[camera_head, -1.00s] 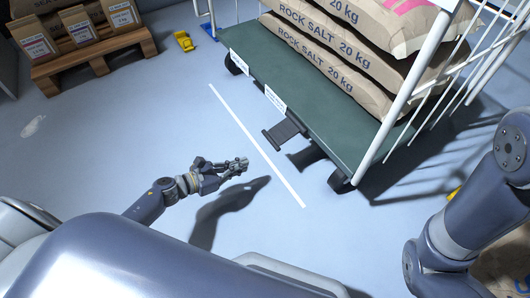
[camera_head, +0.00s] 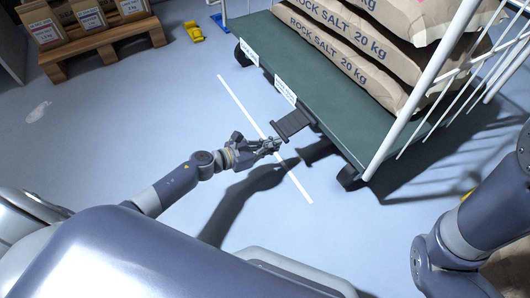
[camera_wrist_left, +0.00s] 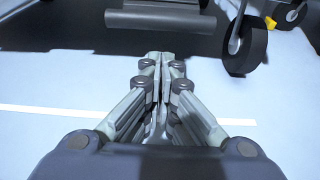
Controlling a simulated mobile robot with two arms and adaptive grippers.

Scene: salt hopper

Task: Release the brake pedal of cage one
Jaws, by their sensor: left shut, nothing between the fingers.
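The cage (camera_head: 330,100) is a wheeled cart with a green deck and white bars. Its dark brake pedal (camera_head: 291,124) sticks out from the near long edge, beside a white label. My left gripper (camera_head: 276,144) is shut and empty, just short of the pedal and apart from it in the head view. In the left wrist view the shut fingers (camera_wrist_left: 162,62) point at a dark bar that looks like the pedal (camera_wrist_left: 160,20), with a gap between. My right arm shows at the right edge, but its gripper is out of view.
Sacks of rock salt (camera_head: 350,45) are stacked on the deck. A caster (camera_head: 348,177) stands under the near corner. A white floor line (camera_head: 260,130) runs alongside the cage. A pallet with boxes (camera_head: 105,45) and a small yellow object (camera_head: 194,33) are at the upper left.

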